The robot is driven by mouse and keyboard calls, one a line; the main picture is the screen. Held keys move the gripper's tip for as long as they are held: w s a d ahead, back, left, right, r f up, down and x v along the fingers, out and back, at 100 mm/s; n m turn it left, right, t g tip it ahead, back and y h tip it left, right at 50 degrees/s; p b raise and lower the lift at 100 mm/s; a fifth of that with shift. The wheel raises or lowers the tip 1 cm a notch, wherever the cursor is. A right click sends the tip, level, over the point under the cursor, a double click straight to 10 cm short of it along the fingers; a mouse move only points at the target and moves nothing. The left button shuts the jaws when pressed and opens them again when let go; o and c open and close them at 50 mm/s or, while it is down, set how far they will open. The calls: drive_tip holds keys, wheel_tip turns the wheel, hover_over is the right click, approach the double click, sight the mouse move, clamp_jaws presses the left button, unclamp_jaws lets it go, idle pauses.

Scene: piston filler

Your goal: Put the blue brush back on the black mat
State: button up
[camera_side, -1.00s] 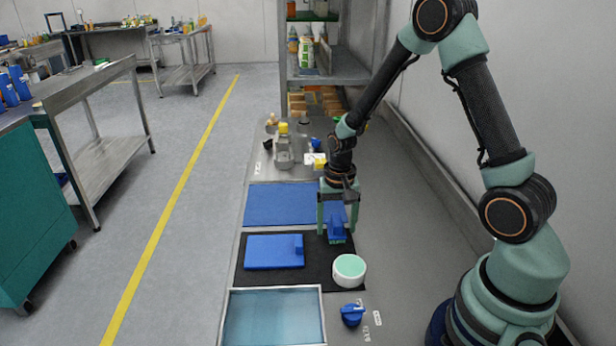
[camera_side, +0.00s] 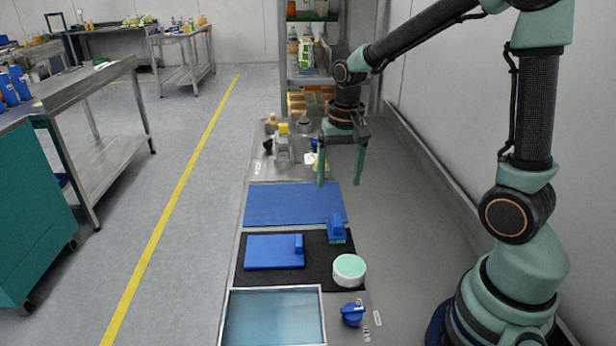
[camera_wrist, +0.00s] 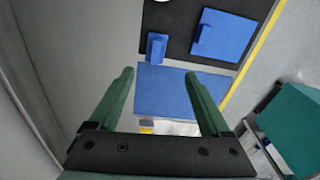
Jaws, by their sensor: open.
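The blue brush (camera_side: 336,229) stands at the right far edge of the black mat (camera_side: 316,246), with a strip of green at its base. It also shows in the wrist view (camera_wrist: 156,47), on the dark mat (camera_wrist: 179,19). My gripper (camera_side: 338,184) is open and empty, raised above the table, behind the brush and apart from it. In the wrist view both fingers of my gripper (camera_wrist: 160,78) are spread with nothing between them.
A blue block with a handle (camera_side: 273,251) and a white round pot with a green top (camera_side: 349,270) are on the black mat. A blue mat (camera_side: 293,204) lies behind it, a water tray (camera_side: 273,317) in front. Bottles (camera_side: 283,145) stand at the back.

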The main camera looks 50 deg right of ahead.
drive_tip(key=s+a+r+n+t, duration=0.5)
drive_tip(key=s+a+r+n, duration=0.1)
drive_tip(key=s+r+n, duration=0.1)
drive_tip(key=shift+s+a+r+n, duration=0.35)
drive_tip(key=shift+r+n, duration=0.15)
drive_tip(key=shift+r, duration=0.8)
